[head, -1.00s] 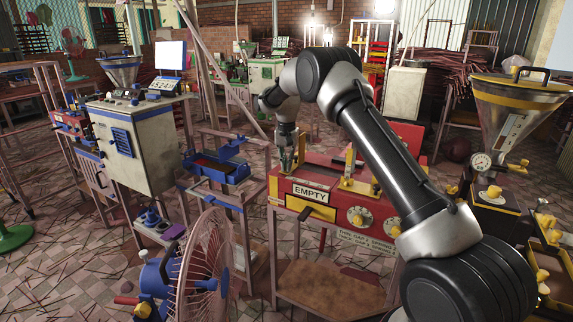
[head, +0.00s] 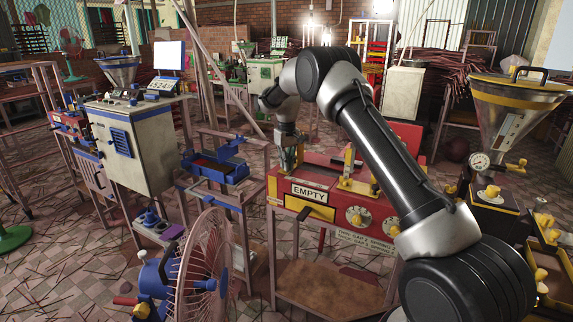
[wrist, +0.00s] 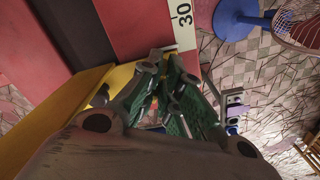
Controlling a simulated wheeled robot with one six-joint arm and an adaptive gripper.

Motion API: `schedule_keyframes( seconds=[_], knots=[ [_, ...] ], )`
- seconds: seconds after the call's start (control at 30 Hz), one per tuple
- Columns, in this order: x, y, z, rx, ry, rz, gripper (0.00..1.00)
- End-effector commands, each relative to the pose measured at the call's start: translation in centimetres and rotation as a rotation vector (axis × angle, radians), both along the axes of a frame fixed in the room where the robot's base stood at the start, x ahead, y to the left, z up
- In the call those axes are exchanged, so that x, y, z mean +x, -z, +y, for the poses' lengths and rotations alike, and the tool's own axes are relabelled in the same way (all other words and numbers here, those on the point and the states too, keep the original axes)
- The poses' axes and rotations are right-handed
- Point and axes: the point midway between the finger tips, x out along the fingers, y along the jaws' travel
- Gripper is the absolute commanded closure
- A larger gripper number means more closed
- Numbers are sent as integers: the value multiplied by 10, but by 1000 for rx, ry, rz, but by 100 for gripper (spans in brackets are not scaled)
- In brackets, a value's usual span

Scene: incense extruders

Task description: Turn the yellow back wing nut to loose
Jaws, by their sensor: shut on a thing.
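My gripper (head: 290,166) is at the back left corner of the red machine (head: 335,208) marked EMPTY, pointing down. In the wrist view its green-padded fingers (wrist: 160,102) are close together beside a yellow part (wrist: 118,80) of the machine. The yellow back wing nut is hidden by the fingers and cannot be made out clearly. The fingers are closed at its place. Which way the nut is turned cannot be seen.
A yellow upright bracket (head: 349,165) and two white dials (head: 358,217) are on the red machine to the right. A blue tray stand (head: 222,168) stands to the left, and a pink fan (head: 203,262) in front. A steel hopper (head: 515,105) is at the right.

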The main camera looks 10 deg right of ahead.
Motion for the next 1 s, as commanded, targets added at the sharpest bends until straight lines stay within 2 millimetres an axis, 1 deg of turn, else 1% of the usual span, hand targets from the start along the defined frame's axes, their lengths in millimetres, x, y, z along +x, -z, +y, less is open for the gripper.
schedule_keyframes(
  seconds=[0.53,0.6,0.67,0.7,1.0],
  knots=[
    [0,-1,-1,-1,-27,-1,100],
    [0,-1,-1,-1,-27,-1,85],
    [0,-1,0,-1,-27,-1,74],
    [0,-1,0,-1,-27,-1,72],
    [0,-2,0,0,-27,-1,72]
  ],
)
